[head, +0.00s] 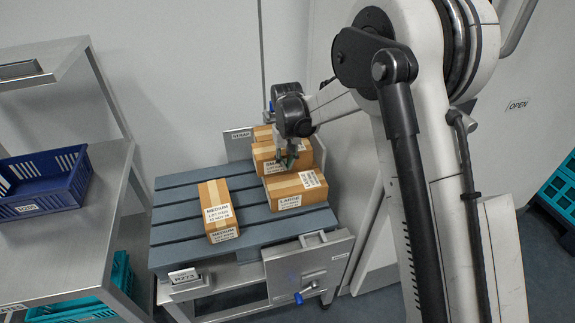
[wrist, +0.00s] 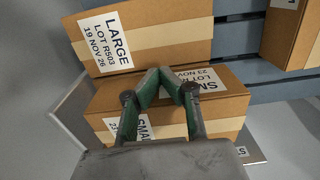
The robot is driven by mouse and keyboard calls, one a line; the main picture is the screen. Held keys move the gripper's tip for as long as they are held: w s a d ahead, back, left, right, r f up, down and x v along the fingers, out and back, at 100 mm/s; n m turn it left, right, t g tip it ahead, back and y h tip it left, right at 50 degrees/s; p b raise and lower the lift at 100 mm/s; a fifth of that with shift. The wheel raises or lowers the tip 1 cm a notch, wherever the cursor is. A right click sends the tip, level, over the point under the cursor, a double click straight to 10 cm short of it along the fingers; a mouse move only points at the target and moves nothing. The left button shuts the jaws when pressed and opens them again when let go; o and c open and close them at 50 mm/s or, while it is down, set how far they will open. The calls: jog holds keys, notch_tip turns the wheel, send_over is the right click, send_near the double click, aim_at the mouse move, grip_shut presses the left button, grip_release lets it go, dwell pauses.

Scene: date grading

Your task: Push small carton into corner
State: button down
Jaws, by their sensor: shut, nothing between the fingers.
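The small carton (head: 262,152) is a brown taped box near the back right of the blue-grey slatted pallet (head: 175,200). It shows in the wrist view (wrist: 225,115) with SMALL labels on two faces. My gripper (head: 290,160) is shut and empty, and its green fingertips (wrist: 167,74) meet over the small carton. Whether they touch it I cannot tell. The large carton (head: 295,187) lies close beside it at the pallet's front right, and shows at the top of the wrist view (wrist: 160,35). My wrist hides part of the small carton.
A medium carton (head: 212,205) lies apart at mid-pallet. A grey upright plate (head: 236,148) stands at the back corner. A steel shelf (head: 112,175) with a blue crate (head: 45,190) stands left. The pallet's left side is clear.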

jog(key=s, duration=0.1)
jog(key=s+d, duration=0.1)
jog(key=s+b, duration=0.1)
jog(key=s, duration=0.1)
jog(key=shift+d, duration=0.25)
notch_tip(320, 180, up, 10)
jog(key=p, duration=0.2)
jog(key=s+d+r+m+t, duration=0.1)
jog(key=s+d+r+t, duration=0.1)
jog(key=s+d+r, duration=0.45)
jog(key=s+d+r+m+t, duration=0.1)
jog(key=s+d+r, duration=0.5)
jog(key=d+r, duration=0.15)
jog(key=s+d+m+t, duration=0.1)
jog(key=s+d+t, duration=0.1)
jog(key=s+d, duration=0.3)
jog(key=s+d+f+m+t, duration=0.1)
jog(key=s+d, duration=0.4)
jog(key=s, duration=0.7)
jog(key=shift+d+f+t, duration=0.3)
jog(key=shift+t, duration=0.3)
